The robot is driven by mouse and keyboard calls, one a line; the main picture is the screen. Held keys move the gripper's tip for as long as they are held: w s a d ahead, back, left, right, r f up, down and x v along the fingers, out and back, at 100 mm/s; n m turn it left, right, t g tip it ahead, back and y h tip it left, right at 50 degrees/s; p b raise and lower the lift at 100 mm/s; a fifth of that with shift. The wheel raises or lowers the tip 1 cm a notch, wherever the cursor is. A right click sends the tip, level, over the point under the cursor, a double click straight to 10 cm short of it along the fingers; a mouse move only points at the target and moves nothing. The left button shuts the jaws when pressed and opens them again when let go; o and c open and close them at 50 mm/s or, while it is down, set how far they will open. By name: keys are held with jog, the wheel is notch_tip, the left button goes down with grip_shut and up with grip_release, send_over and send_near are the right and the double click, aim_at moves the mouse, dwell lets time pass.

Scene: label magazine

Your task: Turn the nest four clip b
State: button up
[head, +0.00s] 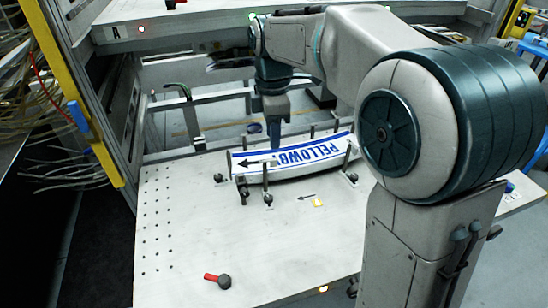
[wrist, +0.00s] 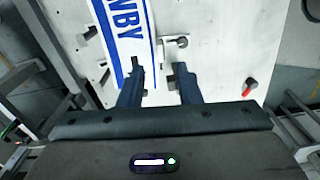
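A curved label tray (head: 290,174) with a white and blue lettered label lies on the perforated table, ringed by several dark-knobbed clips and posts. Its label also shows in the wrist view (wrist: 128,40). My gripper (head: 274,148) points down at the tray's far side. In the wrist view its two dark fingers (wrist: 160,72) are apart with nothing gripped between them. A small metal clip with a dark knob (wrist: 177,43) sits just beyond the fingertips, beside the label's edge. I cannot tell which clip is nest four clip b; no clip markings are readable.
A red-handled black knob (head: 218,280) lies on the near table. A frame rail stands behind.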

aim_at(273, 159)
notch_tip(273, 159, down, 7)
jog(key=shift+f+b, duration=0.1)
jog(key=shift+b, duration=0.4)
grip_shut()
